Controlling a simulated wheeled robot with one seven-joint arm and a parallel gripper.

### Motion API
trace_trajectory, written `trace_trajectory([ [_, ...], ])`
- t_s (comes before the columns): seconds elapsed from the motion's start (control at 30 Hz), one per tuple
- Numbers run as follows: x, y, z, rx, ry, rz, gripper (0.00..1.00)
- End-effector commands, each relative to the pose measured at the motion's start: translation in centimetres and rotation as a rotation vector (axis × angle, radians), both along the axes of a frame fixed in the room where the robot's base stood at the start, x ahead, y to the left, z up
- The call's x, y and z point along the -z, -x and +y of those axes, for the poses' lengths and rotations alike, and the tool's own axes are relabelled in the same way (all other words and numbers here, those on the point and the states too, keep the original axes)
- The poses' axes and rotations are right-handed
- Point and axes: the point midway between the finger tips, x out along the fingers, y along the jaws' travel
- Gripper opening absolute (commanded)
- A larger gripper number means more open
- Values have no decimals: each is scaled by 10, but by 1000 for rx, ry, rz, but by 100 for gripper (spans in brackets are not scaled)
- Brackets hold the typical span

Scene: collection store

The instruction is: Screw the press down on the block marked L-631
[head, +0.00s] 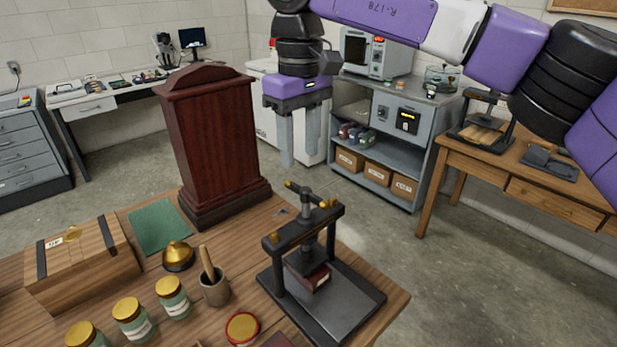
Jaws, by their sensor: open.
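A dark screw press (335,228) stands on the wooden table, with a crossbar handle (305,192) with brass-coloured ends on top of its screw. A dark red block (314,278) with a small pale label lies on the press bed under the plate. The label is too small to read. The plate is low over the block, and I cannot tell whether they touch. My gripper (300,160) points down with its two grey fingers apart and nothing between them. In the head view it appears above the handle, apart from it.
A tall dark-red wooden case (215,140) stands left of the press. A mortar with pestle (214,288), green jars (133,320), a brass dome (178,257) and a wooden box (82,262) crowd the table's left. Another press-like device (482,125) stands on the right-hand table.

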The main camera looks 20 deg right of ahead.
Motion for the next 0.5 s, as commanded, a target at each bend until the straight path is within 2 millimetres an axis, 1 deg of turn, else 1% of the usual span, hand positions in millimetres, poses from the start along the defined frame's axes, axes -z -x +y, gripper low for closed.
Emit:
trace_trajectory([
  [0.07,3,3,-3,-13,12,13,43],
  [0.17,13,3,-3,-18,9,11,43],
  [0.5,62,2,-3,-16,8,9,43],
])
